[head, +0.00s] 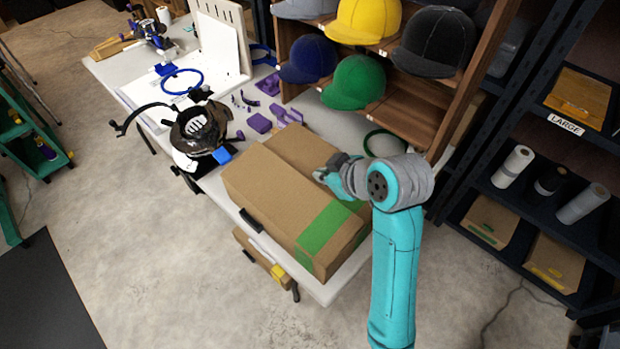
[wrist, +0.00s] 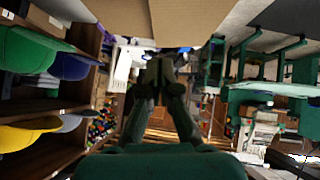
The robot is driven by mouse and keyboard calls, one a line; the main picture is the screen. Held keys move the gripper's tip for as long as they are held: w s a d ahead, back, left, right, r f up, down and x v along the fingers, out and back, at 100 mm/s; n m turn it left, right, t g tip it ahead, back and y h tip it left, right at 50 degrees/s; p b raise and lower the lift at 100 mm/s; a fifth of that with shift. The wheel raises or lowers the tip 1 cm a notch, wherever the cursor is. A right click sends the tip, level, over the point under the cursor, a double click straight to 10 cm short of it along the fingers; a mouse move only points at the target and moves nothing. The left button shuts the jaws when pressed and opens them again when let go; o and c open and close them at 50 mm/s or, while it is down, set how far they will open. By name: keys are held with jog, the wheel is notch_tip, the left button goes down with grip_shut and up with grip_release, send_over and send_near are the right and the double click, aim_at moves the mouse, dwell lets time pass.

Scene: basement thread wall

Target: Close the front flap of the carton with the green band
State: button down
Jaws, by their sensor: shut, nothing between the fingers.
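The brown cardboard carton (head: 265,188) with a green band (head: 326,229) stands on the near end of the white table. Two top panels show, split by a lengthwise seam; I cannot tell whether the near panel lies fully flat. My gripper (head: 322,176) is over the far part of the carton, pointing left in the head view, and partly hides that part. In the wrist view my gripper (wrist: 160,70) is shut and empty, with plain cardboard of the carton (wrist: 205,18) filling the top middle. I cannot tell whether the fingers touch it.
A wooden shelf with caps (head: 405,97) stands close behind the carton. A dark round device (head: 200,128) and purple parts (head: 258,122) are on the table to the left. Another carton (head: 255,258) is below the table edge.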

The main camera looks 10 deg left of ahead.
send_over(308, 185)
jog(key=s, duration=0.2)
notch_tip(308, 185, down, 7)
jog(key=shift+w+a+r, duration=0.15)
jog(key=shift+r, duration=0.05)
jog(key=shift+w+f, duration=0.15)
jog(key=shift+f, duration=0.45)
jog(key=shift+w+f, duration=0.15)
jog(key=shift+f, duration=0.45)
jog(key=shift+w+f, duration=0.15)
jog(key=shift+f, duration=0.75)
jog(key=shift+w+d+f+g, duration=0.25)
jog(key=shift+f+g, duration=0.15)
jog(key=shift+f, duration=0.25)
jog(key=shift+w+f+m, duration=0.1)
jog(key=shift+f+m, duration=0.2)
jog(key=shift+f, duration=0.4)
jog(key=shift+r, duration=0.1)
